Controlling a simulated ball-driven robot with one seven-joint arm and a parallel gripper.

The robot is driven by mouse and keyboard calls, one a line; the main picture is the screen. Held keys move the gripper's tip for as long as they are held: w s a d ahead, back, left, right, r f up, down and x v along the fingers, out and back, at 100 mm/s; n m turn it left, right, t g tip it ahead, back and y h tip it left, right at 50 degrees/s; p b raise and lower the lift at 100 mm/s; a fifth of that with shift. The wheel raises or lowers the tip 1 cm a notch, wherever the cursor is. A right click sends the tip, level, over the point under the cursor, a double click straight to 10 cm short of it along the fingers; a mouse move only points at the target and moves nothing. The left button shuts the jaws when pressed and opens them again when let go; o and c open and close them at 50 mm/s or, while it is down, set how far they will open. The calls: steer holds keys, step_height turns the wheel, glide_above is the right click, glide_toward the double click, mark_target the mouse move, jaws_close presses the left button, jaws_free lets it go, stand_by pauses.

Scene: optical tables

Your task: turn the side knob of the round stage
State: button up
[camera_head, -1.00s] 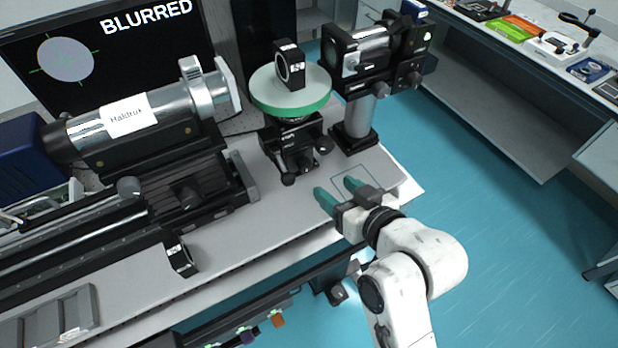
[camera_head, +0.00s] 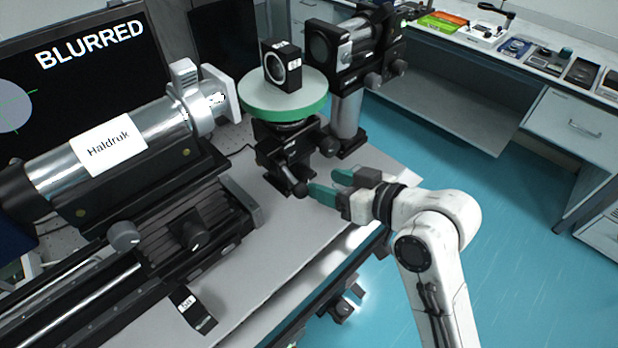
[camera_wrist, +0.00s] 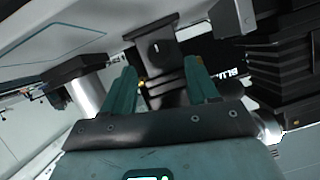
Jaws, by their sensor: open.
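The round stage (camera_head: 285,98) is a pale disc with a green rim on a black mount, with a small black square holder standing on top. One dark knob (camera_head: 300,189) sticks out low at the front of the mount, and another knob (camera_head: 329,147) sits on its right side. My gripper (camera_head: 325,184) has green fingers, open, with the left fingertip close beside the low front knob. I cannot tell whether they touch. In the wrist view my gripper (camera_wrist: 161,70) is open around a dark part of the mount beyond the fingertips; no knob is clearly distinguishable there.
A cylindrical device labelled Haldruk (camera_head: 110,145) stands on the left on black rails. A black post-mounted optic (camera_head: 347,110) stands just right of the stage. The monitor (camera_head: 85,60) reads BLURRED. Bare tabletop (camera_head: 275,225) lies in front of the stage.

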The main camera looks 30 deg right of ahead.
mark_target(309, 177)
steer(key=shift+x, duration=2.5)
steer(key=shift+c, duration=0.3)
steer(key=c, duration=1)
steer(key=shift+n+p, duration=0.3)
steer(key=shift+p, duration=0.1)
steer(key=o, duration=1.1)
steer(key=shift+c, duration=0.2)
steer(key=shift+s, duration=0.1)
steer(key=v, duration=1)
steer(key=shift+s+r, duration=0.2)
steer(key=shift+s, duration=0.1)
